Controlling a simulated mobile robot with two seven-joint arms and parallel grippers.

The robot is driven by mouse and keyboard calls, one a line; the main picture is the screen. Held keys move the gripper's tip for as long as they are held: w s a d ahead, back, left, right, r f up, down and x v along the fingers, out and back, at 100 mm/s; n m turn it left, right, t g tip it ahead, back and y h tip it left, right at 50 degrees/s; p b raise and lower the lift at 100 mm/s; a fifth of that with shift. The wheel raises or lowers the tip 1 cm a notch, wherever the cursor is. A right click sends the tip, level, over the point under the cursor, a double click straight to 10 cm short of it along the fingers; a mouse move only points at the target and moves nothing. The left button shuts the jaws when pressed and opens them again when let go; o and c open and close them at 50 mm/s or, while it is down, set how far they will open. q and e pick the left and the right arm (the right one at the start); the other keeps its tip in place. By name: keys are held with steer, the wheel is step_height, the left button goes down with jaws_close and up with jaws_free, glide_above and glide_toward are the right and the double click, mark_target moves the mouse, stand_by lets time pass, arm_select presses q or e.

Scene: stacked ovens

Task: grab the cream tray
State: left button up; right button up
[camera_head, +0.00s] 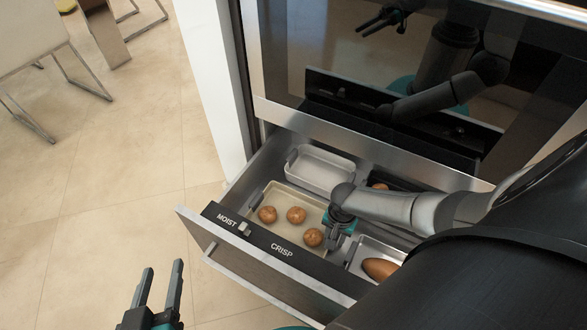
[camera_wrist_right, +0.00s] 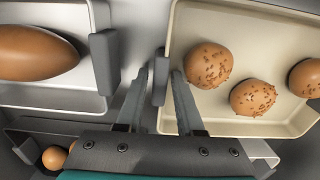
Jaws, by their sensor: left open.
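The cream tray (camera_head: 284,198) lies in the open drawer in the head view, with 3 round brown buns on it. In the right wrist view the tray (camera_wrist_right: 215,118) fills the upper right, and its grey handle (camera_wrist_right: 159,84) stands between my right fingertips. My right gripper (camera_wrist_right: 162,80) is open around that handle, with a gap showing beside the fingers. In the head view my right gripper (camera_head: 335,240) is at the tray's right end, partly hidden by its wrist. My left gripper (camera_head: 161,284) is open and empty, outside the drawer at the lower left.
A pale empty tray (camera_head: 320,172) sits at the drawer's back. A grey tray (camera_head: 371,247) with a long loaf is to the right, partly behind my arm. The drawer front (camera_head: 262,240) and the oven door above (camera_head: 400,162) border the space. Open floor lies left.

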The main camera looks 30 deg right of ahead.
steer(key=shift+c, duration=0.2)
jaws_close()
stand_by(1.1)
